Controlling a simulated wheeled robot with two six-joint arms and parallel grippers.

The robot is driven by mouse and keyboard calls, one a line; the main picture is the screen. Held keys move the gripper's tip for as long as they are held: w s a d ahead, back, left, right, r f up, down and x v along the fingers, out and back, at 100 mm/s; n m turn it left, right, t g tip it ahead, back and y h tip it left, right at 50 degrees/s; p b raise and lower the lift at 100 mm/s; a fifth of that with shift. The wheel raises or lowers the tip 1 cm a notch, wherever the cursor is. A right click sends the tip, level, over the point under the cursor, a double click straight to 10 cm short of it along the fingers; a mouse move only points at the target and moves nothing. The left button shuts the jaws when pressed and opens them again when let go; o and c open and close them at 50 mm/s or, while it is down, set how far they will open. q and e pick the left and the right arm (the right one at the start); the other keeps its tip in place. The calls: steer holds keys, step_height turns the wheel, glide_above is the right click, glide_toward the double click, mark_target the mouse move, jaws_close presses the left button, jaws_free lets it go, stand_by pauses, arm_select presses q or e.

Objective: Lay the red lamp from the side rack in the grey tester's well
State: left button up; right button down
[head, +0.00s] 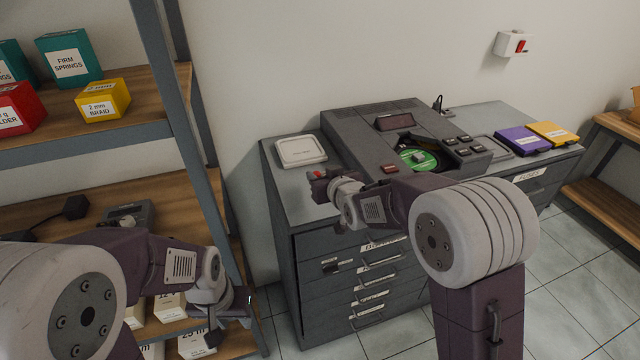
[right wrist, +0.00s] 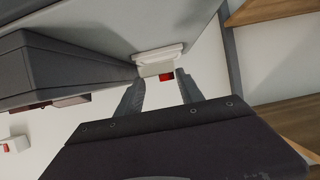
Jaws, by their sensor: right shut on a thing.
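My right gripper (head: 318,183) is above the front left part of the grey cabinet top. It is shut on a small red thing, which looks like the red lamp (head: 319,174). In the right wrist view the red lamp (right wrist: 166,76) shows between the fingertips (right wrist: 160,84), partly hidden. A grey box with a pale label (head: 130,215) sits on the left rack's middle shelf. It may be the grey tester; its label is too small to read and its well cannot be made out. My left gripper (head: 222,308) hangs low beside the rack, its fingers unclear.
A grey player with a green disc (head: 418,158) stands on the cabinet (head: 300,214). A white square dish (head: 301,150) lies close behind my right gripper. Purple (head: 522,140) and yellow (head: 553,133) cases lie at right. The rack's blue-grey post (head: 181,110) stands between shelf and cabinet.

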mark_target(322, 173)
steer(key=x, duration=0.3)
steer(key=shift+w+d+f, duration=0.3)
steer(key=shift+w+f, duration=0.05)
steer(key=shift+w, duration=0.05)
steer(key=shift+s, duration=0.1)
step_height(322, 173, down, 4)
steer(key=shift+f, duration=0.1)
steer(key=c, duration=1.2)
jaws_free()
steer(key=shift+f, duration=0.15)
steer(key=o, duration=0.5)
steer(key=shift+c, duration=0.2)
